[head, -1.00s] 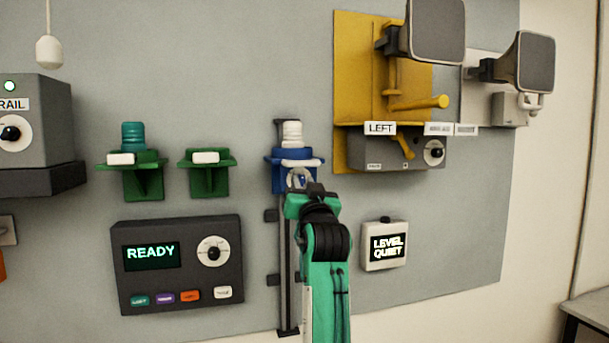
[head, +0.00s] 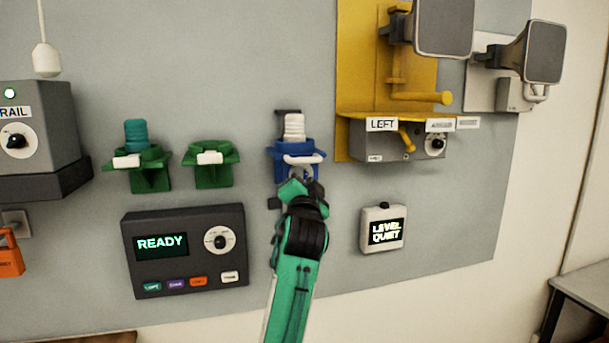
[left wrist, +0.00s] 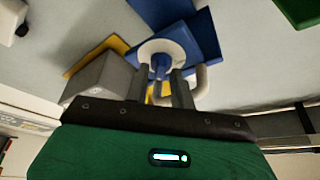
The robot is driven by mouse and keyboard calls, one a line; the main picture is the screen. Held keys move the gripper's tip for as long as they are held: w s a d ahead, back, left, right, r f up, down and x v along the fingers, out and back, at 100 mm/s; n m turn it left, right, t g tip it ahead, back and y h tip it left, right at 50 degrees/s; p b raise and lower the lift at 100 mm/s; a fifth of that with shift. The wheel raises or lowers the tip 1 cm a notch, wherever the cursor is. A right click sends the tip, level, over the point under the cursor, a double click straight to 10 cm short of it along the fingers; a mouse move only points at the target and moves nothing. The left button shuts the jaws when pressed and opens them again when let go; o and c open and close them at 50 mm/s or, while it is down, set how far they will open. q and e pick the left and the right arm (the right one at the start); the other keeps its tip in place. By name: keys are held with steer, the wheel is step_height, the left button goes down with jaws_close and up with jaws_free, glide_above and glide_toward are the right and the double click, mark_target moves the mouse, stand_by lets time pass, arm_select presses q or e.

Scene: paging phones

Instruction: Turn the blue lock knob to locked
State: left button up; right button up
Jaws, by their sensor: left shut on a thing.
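The blue lock knob (left wrist: 159,63) shows in the left wrist view, in the middle of a pale round dial plate on a blue holder (left wrist: 197,37). My left gripper (left wrist: 164,85) has its two grey fingers on either side of the knob and is shut on it. In the head view, the blue holder (head: 285,151) has a white bar across its front and a white ribbed handset (head: 294,127) standing in it. My left gripper (head: 302,182) reaches up from below to just under the holder and hides the knob there. The knob's pointer and any lock marks are not readable.
Two green holders (head: 209,172) are to the left, one with a teal handset (head: 137,135). Below them is a dark panel (head: 185,275) reading READY. Right of my arm are a LEVEL QUIET box (head: 383,229) and a yellow bracket (head: 360,60) with a grey box under it.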

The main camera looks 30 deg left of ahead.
arm_select(q)
steer(key=shift+r, duration=0.1)
stand_by(0.3)
steer(key=o, duration=0.7)
steer(key=shift+a, duration=0.1)
steer(key=b+v, duration=0.5)
steer(key=v, duration=0.8)
steer(key=shift+s+d, duration=0.25)
